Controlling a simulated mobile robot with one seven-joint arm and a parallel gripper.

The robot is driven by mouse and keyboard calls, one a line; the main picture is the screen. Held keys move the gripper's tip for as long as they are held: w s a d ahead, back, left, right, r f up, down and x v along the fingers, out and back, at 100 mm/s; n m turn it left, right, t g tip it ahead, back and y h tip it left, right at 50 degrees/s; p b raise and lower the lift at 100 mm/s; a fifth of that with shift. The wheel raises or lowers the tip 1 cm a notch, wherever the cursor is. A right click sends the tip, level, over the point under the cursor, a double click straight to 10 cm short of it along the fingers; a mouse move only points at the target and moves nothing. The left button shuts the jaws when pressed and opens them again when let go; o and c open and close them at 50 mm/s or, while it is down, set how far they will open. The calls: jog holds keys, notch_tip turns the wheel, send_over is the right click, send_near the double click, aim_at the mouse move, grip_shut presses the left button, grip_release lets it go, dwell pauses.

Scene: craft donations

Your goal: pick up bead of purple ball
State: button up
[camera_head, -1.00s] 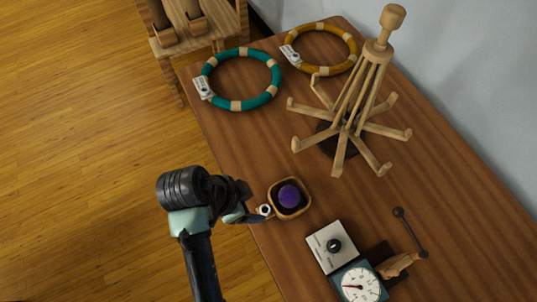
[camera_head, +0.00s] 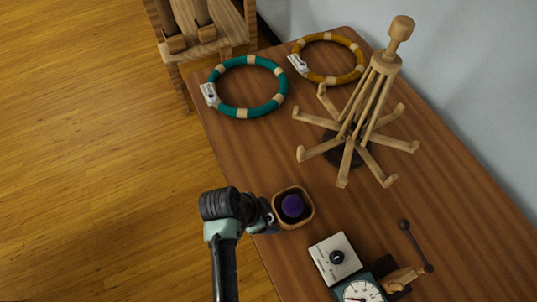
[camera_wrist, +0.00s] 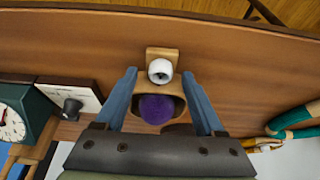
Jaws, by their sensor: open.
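The purple ball (camera_head: 292,206) sits in a small square wooden bowl (camera_head: 308,213) near the table's left edge. In the wrist view the purple ball (camera_wrist: 157,108) lies between the two blue fingers, in the lower middle of the picture. A white ring-like piece (camera_wrist: 160,71) on a small wooden block (camera_wrist: 162,53) shows just beyond it. My gripper (camera_wrist: 163,85) is open, with its fingers on either side of the bowl. In the head view my arm's end (camera_head: 268,218) is at the bowl's left side, and the fingertips are mostly hidden there.
A wooden rack with several hooked arms (camera_head: 345,140) stands behind the bowl. A teal ring (camera_head: 283,91) and an amber ring (camera_head: 362,67) lie at the back. A white box (camera_head: 325,262) and a dial device (camera_head: 357,291) stand in front. Bare table lies right of the bowl.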

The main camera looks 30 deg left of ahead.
grip_shut()
jog(key=shift+r, duration=0.1)
